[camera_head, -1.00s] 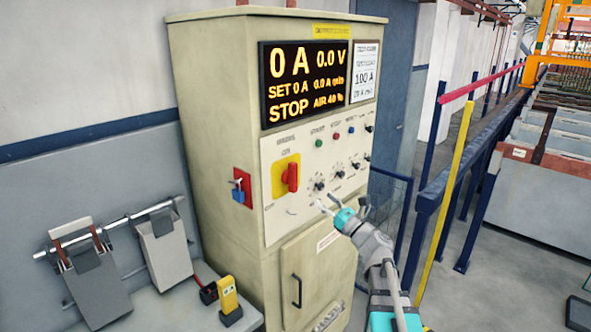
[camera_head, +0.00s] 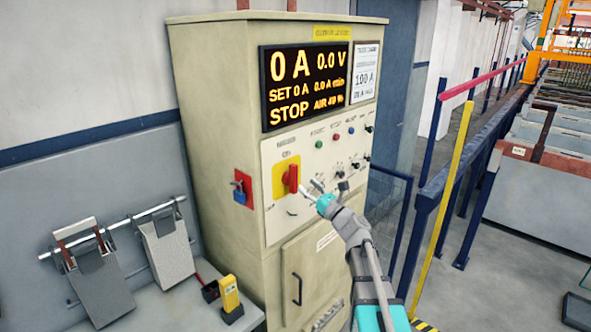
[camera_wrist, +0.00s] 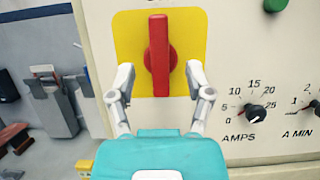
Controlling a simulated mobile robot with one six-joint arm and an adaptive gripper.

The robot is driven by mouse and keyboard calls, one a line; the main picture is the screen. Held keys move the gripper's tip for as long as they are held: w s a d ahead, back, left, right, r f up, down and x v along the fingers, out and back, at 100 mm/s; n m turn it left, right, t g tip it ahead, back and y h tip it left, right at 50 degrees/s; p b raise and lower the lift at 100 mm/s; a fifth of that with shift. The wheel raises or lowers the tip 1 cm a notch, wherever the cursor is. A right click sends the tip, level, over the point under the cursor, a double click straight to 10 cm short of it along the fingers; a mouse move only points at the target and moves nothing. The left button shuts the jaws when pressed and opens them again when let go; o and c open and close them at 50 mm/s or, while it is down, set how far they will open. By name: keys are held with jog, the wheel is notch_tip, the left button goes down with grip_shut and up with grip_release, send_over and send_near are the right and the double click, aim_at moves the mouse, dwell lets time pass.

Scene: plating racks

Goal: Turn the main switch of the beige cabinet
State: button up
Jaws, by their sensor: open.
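The beige cabinet (camera_head: 215,110) stands against the wall, its front facing right of me. Its main switch (camera_head: 290,179) is a red handle on a yellow plate (camera_head: 279,186), standing upright. In the wrist view the red switch handle (camera_wrist: 159,56) is vertical on the yellow plate (camera_wrist: 131,42). My gripper (camera_head: 310,192) is open just right of the switch in the head view. In the wrist view my gripper (camera_wrist: 159,80) has one finger on each side of the handle's lower part. Both fingers appear apart from the handle; their exact depth is hard to tell.
An AMPS knob (camera_wrist: 254,113) and a green button (camera_wrist: 275,4) are right of the switch. A red plate with a blue padlock (camera_head: 239,193) is on the cabinet's side. A display (camera_head: 305,85) reads STOP and 0 A. A yellow device (camera_head: 230,294) sits at lower left.

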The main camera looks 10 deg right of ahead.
aim_at(297, 175)
jog(key=shift+p+x, duration=1.1)
jog(key=shift+x, duration=2.3)
grip_shut()
jog(key=shift+d, duration=0.3)
jog(key=shift+a, duration=0.25)
